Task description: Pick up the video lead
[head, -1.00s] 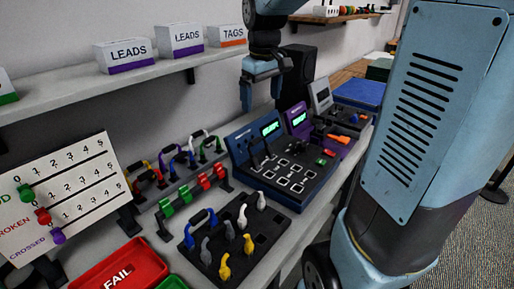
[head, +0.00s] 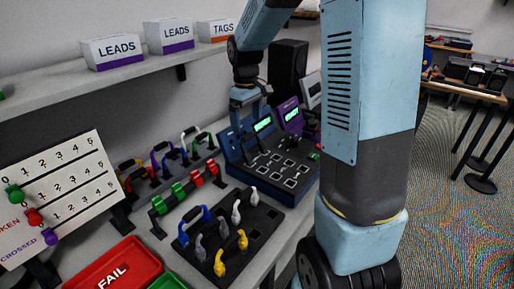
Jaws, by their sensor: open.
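Several leads with arched or upright plugs stand in a dark holder (head: 262,222) on the bench: a blue lead (head: 197,219), grey leads (head: 201,248), white leads (head: 237,212) and yellow leads (head: 220,264). No label shows which one is the video lead. My gripper (head: 250,112) points down over the blue tester (head: 226,140), behind the holder. It is open, and I see nothing between its fingers. Black parts stand on the tester just below it; I cannot tell whether they touch the fingers.
A rack (head: 174,170) of coloured leads and green and red clips (head: 178,191) stand left of the holder. A red FAIL tray (head: 112,268) lies in front. A scoreboard (head: 61,195) stands left. A shelf (head: 120,82) with boxes overhangs the back. My arm hides the bench's right end.

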